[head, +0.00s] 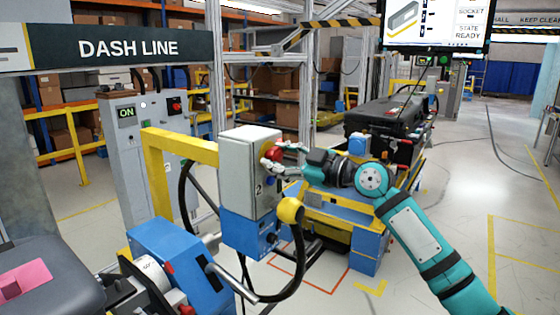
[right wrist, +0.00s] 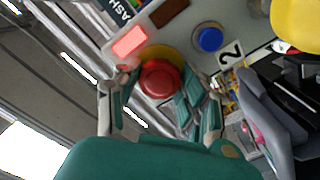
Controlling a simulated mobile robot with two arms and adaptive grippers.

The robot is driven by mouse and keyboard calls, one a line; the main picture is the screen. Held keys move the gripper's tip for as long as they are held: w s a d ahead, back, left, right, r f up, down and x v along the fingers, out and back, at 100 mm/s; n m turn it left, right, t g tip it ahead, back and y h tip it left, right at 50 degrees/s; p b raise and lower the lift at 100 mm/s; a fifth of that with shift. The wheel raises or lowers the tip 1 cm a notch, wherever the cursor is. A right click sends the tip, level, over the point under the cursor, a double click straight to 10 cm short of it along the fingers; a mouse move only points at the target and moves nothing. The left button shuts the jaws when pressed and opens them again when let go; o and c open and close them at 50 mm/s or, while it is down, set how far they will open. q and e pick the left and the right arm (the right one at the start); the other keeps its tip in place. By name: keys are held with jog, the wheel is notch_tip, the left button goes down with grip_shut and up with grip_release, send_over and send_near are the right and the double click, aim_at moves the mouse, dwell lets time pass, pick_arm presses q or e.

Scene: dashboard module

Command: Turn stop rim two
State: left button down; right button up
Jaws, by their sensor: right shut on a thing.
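The control box marked 2 (head: 243,165) stands near the middle of the head view, grey above and blue below. Its red round stop knob (right wrist: 161,79), on a yellow ring (right wrist: 166,54), shows in the right wrist view. In the head view the red knob (head: 274,154) is partly covered by my fingers. My right gripper (head: 278,158) has its fingers around the knob's rim; in the right wrist view the gripper (right wrist: 158,98) has one finger on each side of it. My left gripper is in neither view.
A blue button (right wrist: 209,39) and a lit red rectangle (right wrist: 130,41) sit beside the knob on the panel. A yellow ball-ended part (head: 290,210) stands in front of the box. A blue and yellow cart (head: 365,240) with a black case is behind. Floor at right is clear.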

jog(key=shift+m, duration=1.5)
jog(key=o, duration=1.2)
jog(key=v, duration=1.2)
